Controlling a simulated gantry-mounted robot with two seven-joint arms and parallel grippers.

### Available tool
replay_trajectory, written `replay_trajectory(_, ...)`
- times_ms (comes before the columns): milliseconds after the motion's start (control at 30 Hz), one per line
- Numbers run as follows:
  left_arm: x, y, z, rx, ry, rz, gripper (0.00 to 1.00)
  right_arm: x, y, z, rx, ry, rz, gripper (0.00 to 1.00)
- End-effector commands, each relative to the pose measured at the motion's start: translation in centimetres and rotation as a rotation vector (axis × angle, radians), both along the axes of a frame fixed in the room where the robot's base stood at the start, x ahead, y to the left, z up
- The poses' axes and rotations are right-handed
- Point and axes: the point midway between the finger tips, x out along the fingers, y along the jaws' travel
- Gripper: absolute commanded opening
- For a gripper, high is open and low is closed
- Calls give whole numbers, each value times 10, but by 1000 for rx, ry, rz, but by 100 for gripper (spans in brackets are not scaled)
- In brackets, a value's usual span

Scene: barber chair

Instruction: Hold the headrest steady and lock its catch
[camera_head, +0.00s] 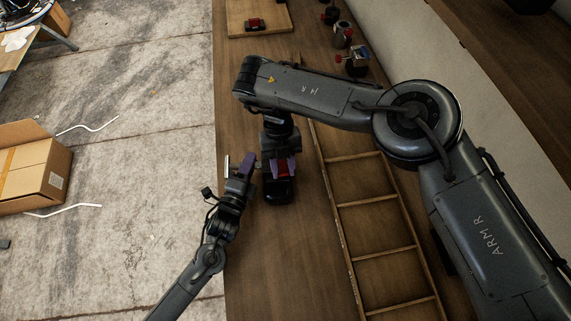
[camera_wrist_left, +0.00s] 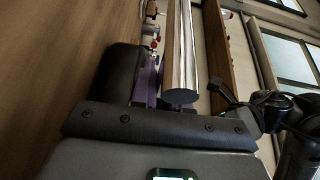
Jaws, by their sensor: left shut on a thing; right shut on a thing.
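The headrest (camera_head: 279,190) looks like a black, rounded body over the brown bench. In the left wrist view a black rounded shape (camera_wrist_left: 117,72), which looks like the headrest, stands beside a chrome bar (camera_wrist_left: 182,50); the bar also shows in the head view (camera_head: 227,166). My left gripper (camera_head: 246,163) has purple pads and is shut at the headrest's left side; the exact grip is hidden. My right gripper (camera_head: 284,160) points down, shut on a red part (camera_head: 283,170) that looks like the catch. I cannot tell whether the catch is locked.
A wooden divided tray (camera_head: 375,225) lies to the right under my right arm. A board with a red and black piece (camera_head: 255,24) and several red-knobbed parts (camera_head: 342,34) are at the far end. A cardboard box (camera_head: 35,168) stands on the floor at left.

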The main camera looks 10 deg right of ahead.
Motion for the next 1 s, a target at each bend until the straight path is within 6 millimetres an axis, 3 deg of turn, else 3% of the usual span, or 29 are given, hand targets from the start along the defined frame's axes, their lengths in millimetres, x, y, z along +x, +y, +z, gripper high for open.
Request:
replay_trajectory(300, 0, -1, 4, -6, -6, -1, 0, 1, 2, 0, -2, -3, -104, 3)
replay_trajectory(767, 0, -1, 4, -6, -6, -3, 0, 2, 2, 0, -3, -5, -118, 3)
replay_trajectory(800, 0, -2, 4, -6, -6, -3, 0, 2, 2, 0, -3, -5, -118, 35)
replay_trajectory(967, 0, -1, 3, -6, -6, -3, 0, 2, 3, 0, -2, -4, -117, 60)
replay_trajectory(1000, 0, -1, 3, -6, -6, -2, 0, 1, 3, 0, -2, -4, -116, 60)
